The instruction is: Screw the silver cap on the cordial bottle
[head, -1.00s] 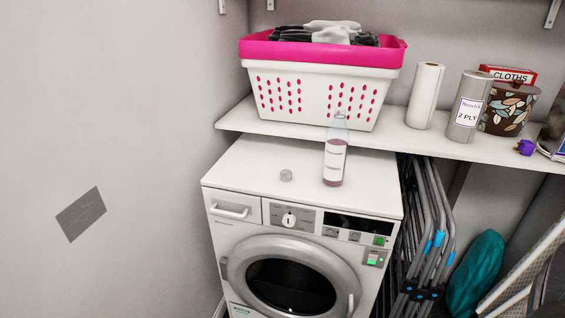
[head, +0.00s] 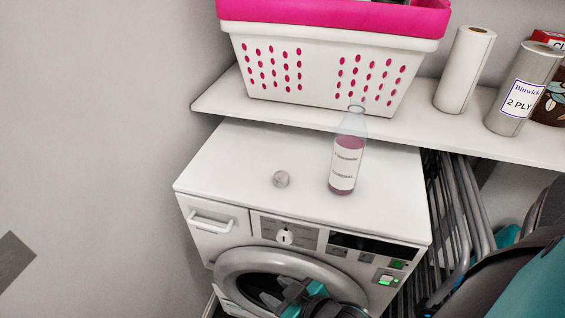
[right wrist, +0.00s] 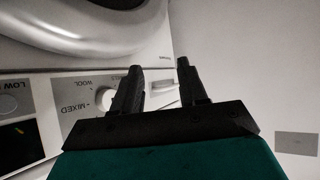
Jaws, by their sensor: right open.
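The cordial bottle (head: 347,155) stands upright on the white dryer top, clear with a pale label and pink liquid, its neck open. The small silver cap (head: 281,179) lies on the dryer top to the left of the bottle, apart from it. My right gripper (head: 283,288) is in front of the dryer door, below the top and clear of both bottle and cap. In the right wrist view its two dark fingers (right wrist: 158,80) are spread with nothing between them. My left gripper is not in view.
The dryer (head: 240,160) has free room on its top around the cap. Behind it a shelf (head: 420,128) holds a pink and white laundry basket (head: 325,100) and paper rolls (head: 465,70). Folded grey metal frames (head: 462,200) stand to the right of the dryer.

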